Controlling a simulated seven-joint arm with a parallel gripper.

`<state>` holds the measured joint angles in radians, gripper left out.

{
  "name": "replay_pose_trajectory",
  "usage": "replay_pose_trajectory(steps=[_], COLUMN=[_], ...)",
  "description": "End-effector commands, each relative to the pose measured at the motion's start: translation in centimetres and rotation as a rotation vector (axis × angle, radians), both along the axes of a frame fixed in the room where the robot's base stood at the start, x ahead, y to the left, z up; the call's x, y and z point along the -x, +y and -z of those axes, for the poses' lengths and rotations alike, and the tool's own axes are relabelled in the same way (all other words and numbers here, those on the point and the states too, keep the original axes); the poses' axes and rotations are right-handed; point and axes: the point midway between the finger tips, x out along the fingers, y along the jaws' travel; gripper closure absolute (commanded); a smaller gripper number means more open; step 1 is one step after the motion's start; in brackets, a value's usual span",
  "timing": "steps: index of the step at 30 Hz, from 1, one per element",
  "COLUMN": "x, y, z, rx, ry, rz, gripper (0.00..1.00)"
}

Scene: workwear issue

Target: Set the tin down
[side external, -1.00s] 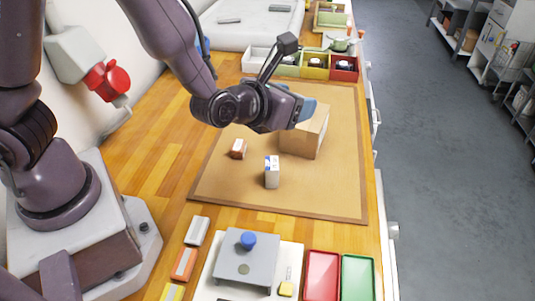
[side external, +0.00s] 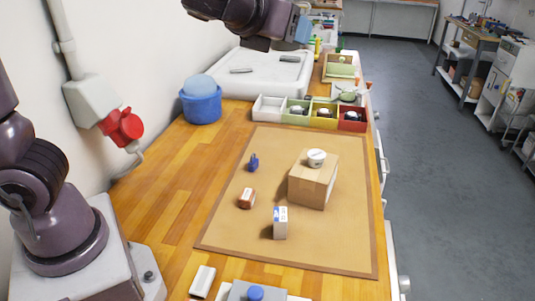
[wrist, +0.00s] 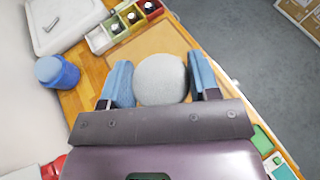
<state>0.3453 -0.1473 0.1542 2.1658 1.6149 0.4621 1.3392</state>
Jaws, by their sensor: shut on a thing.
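My gripper (wrist: 162,88) is shut on a round, pale grey tin (wrist: 161,78), seen end-on between the two blue fingers in the wrist view. In the side view my gripper (side external: 302,30) is high at the top edge, well above the bench, and the tin in it cannot be made out. A wooden block (side external: 312,185) stands on the brown mat (side external: 240,225). A small white round container (side external: 316,157) sits upright on top of the block. The held tin hides part of the mat in the wrist view.
A blue tub (side external: 201,104) stands at the far left.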

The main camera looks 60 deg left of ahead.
Motion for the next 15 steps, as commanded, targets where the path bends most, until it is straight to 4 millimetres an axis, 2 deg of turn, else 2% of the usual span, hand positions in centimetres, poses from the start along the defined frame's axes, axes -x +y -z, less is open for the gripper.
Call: replay_pose_trajectory(steps=[1,8,15], x=[-0.2,-3.4,-5.2], y=[0.3,3.9,9.7], z=[-0.8,-0.4,-0.3], rx=[0.002,-0.006,-0.012], ry=[-0.003,0.025,0.040], rz=[0.003,0.147,0.344], gripper=[0.68,0.68,0.68])
